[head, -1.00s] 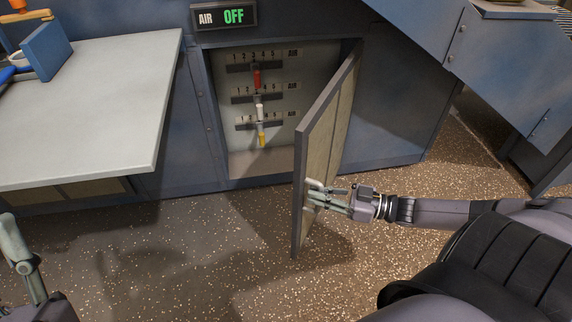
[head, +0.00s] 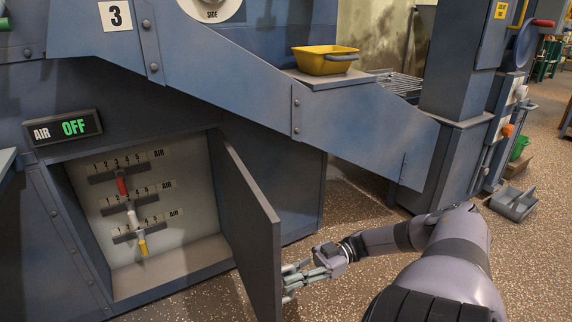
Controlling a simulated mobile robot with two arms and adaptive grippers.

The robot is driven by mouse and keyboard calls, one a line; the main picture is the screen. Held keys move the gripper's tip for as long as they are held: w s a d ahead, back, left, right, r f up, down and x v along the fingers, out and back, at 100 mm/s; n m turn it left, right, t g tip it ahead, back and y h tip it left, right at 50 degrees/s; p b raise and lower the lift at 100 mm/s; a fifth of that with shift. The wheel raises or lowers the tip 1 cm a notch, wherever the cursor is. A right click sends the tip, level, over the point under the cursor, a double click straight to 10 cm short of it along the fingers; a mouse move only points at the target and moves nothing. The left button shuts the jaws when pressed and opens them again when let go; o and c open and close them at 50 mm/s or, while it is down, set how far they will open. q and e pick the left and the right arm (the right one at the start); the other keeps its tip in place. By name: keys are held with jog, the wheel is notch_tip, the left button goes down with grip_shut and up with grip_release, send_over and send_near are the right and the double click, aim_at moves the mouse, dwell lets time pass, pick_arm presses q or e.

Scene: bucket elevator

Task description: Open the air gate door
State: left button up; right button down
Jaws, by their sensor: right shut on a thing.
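The air gate door (head: 248,220) is a dark blue-grey panel hinged at the right side of a recessed cabinet (head: 190,245). It stands swung well out, with its inner face towards me. Inside the cabinet are a red lever (head: 121,185), a white lever (head: 132,217) and a yellow-tipped lever (head: 143,246) on numbered slots. My right gripper (head: 290,283) is at the door's far side, by its free edge, shut on the door. The door partly hides its fingertips and the exact grip. My left gripper is out of view.
A sloping blue chute (head: 350,125) with a yellow bin (head: 326,60) runs above and right. A grey tray (head: 513,203) lies on the floor at right. Speckled floor (head: 365,225) is clear right of the door.

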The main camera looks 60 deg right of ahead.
jog(key=shift+d, duration=0.1)
jog(key=c, duration=1.6)
grip_release()
jog(key=v, duration=0.7)
jog(key=shift+d, duration=0.25)
jog(key=shift+s, duration=0.15)
